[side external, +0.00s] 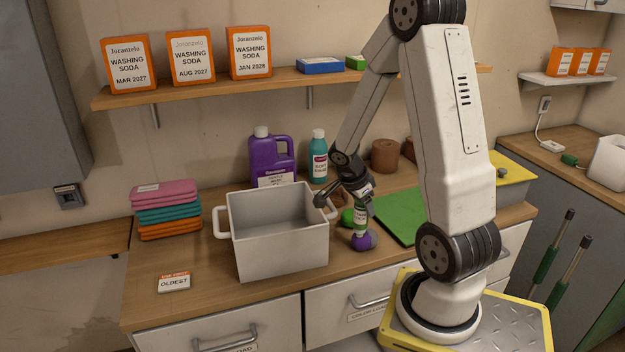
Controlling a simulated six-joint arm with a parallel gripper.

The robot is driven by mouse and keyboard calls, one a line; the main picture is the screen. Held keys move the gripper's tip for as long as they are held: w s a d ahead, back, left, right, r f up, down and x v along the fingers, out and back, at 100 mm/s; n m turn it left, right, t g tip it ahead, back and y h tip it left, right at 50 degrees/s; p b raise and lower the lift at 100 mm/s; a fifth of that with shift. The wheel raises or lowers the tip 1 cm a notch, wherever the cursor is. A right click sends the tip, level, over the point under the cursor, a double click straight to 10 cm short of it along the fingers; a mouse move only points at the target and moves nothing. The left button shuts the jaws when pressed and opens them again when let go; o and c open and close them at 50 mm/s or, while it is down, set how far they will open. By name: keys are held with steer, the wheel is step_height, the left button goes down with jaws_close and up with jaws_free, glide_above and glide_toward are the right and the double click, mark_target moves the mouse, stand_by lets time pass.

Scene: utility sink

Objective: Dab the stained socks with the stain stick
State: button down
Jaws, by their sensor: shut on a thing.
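My gripper (359,203) points down to the right of the white basin and is shut on a small upright tube with a green-and-white label, the stain stick (360,219). The stick's lower end is at a purple rounded bundle (364,241), which looks like a rolled sock, on the wooden counter. I cannot tell whether they touch. A green rounded bundle (347,217), perhaps another sock, lies just behind and left, partly hidden by the gripper. No stain can be made out at this size.
The white basin (280,246) stands close on the left, with a handle toward my gripper. A purple jug (270,160) and teal bottle (318,160) stand behind. Folded cloths (165,208) and an OLDEST card (174,283) lie left. A green mat (402,218) lies right.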

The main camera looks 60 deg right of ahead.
steer(key=shift+r, duration=3)
steer(key=shift+d, duration=0.15)
